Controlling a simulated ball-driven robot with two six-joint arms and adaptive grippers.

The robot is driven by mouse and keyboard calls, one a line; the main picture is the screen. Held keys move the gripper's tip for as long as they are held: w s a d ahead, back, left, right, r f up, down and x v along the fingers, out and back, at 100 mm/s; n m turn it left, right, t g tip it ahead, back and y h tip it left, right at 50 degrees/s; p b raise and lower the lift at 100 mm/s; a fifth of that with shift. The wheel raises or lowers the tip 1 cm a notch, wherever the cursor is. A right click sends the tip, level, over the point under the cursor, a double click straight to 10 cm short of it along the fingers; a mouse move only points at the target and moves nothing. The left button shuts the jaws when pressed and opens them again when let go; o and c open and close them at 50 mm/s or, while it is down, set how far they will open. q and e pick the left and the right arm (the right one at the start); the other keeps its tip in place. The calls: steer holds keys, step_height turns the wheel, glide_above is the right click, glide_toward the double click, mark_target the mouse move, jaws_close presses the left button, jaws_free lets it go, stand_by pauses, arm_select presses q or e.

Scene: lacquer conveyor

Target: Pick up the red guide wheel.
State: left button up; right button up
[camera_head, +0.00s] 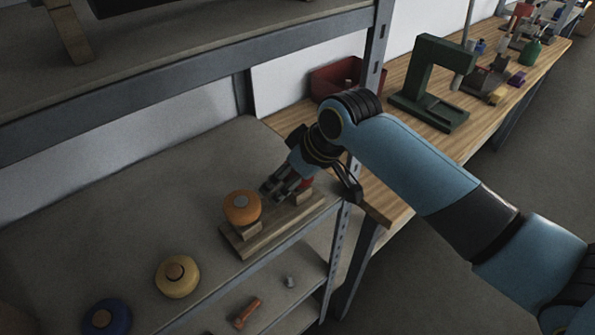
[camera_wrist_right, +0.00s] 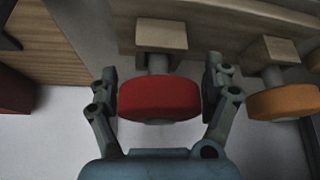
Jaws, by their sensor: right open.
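The red guide wheel (camera_wrist_right: 160,98) sits on a peg with a square wooden block (camera_wrist_right: 161,35), seen in the right wrist view. My right gripper (camera_wrist_right: 160,88) is open, with one finger on each side of the wheel and small gaps showing. In the head view the right gripper (camera_head: 275,191) reaches down at the wooden stand (camera_head: 262,241), and the red wheel (camera_head: 304,183) is mostly hidden behind it. An orange wheel (camera_head: 242,207) sits on the same stand, just left of the gripper; it also shows in the wrist view (camera_wrist_right: 284,102). My left gripper is not in view.
A yellow wheel (camera_head: 178,276) and a blue wheel (camera_head: 107,317) lie on the shelf (camera_head: 130,205) to the left. A shelf upright (camera_head: 377,45) stands close behind my right arm. A workbench (camera_head: 395,160) holds a green press (camera_head: 432,80) and a red bin (camera_head: 338,77).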

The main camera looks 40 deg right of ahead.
steer(key=c, duration=1.5)
steer(key=shift+c, duration=0.6)
